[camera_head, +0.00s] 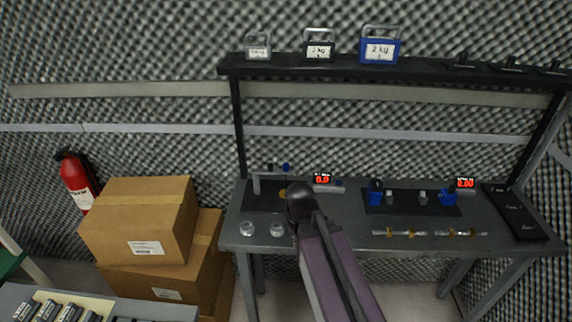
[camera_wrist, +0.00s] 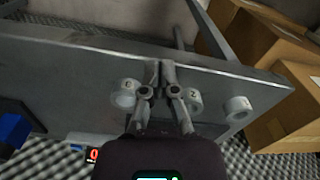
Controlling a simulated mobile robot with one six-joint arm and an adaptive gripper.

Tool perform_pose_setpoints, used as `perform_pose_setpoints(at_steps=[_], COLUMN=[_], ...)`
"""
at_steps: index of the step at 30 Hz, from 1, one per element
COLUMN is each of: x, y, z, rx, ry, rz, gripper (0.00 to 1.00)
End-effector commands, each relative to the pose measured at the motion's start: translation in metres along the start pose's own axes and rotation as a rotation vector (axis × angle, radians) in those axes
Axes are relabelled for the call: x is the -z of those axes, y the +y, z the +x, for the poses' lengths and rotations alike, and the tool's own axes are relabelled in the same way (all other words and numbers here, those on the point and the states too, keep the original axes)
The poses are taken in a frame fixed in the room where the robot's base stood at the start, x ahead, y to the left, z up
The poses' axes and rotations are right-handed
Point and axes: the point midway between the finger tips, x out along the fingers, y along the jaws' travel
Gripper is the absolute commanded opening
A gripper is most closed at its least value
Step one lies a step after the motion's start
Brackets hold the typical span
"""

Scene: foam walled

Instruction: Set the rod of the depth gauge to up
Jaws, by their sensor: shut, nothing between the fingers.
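I cannot tell for sure which fixture is the depth gauge. In the head view, a grey stand (camera_head: 257,184) with a horizontal arm and a blue knob (camera_head: 286,167) is on the left of the bench, beside a red 0.0 display (camera_head: 322,180). A second fixture with blue blocks (camera_head: 376,191) is further right, beside a 0.00 display (camera_head: 465,184). The rod's position is not clear. My gripper is hidden behind my wrist in the head view. In the wrist view my gripper (camera_wrist: 159,75) is shut and empty, above the bench near the numbered rings (camera_wrist: 125,96).
Metal rings (camera_head: 246,228) lie at the bench's (camera_head: 345,243) front left. Brass-and-silver gauges (camera_head: 400,233) lie at its front right, with a black tray (camera_head: 514,212) beyond. A shelf (camera_head: 430,70) with weights spans above. Boxes (camera_head: 140,220) stand left.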

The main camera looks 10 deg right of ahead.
Motion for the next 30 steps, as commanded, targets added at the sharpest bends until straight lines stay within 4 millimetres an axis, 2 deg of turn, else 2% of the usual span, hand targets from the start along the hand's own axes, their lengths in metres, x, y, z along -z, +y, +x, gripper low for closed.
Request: perform_pose_setpoints(at_steps=[1, 2, 3, 8, 14, 30], x=[0.0, 0.0, 0.0, 0.009, 0.046, 0.215], y=[0.0, 0.0, 0.0, 0.001, 0.003, 0.02], z=[0.0, 0.0, 0.0, -0.006, -0.029, -0.125], rx=[0.0, 0.0, 0.0, 0.0, 0.0, 0.001], ry=[0.0, 0.0, 0.0, 0.0, 0.0, 0.0], rz=[0.0, 0.0, 0.0, 0.0, -0.002, -0.01], gripper=[0.0, 0.06, 0.18, 0.65, 0.67, 0.67])
